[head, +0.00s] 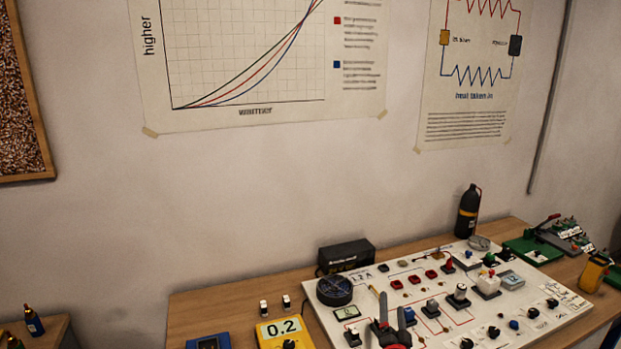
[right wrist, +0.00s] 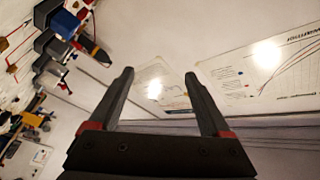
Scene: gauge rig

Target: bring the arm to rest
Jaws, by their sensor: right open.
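My right gripper (head: 392,302) shows at the bottom of the head view, in front of the lower left part of the white rig board. Its two dark fingers have red bases and point away from me. In the right wrist view the gripper (right wrist: 159,73) is open, with nothing between its fingers. The wall and posters show beyond them. My left gripper is in neither view.
The white rig board (head: 550,318) carries knobs, sockets and a round black dial (head: 334,290). A yellow meter (head: 285,332) reading 0.2 stands left of it. A black bottle (head: 468,212) and a black box (head: 346,256) stand behind. Bare table (head: 225,302) lies at left.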

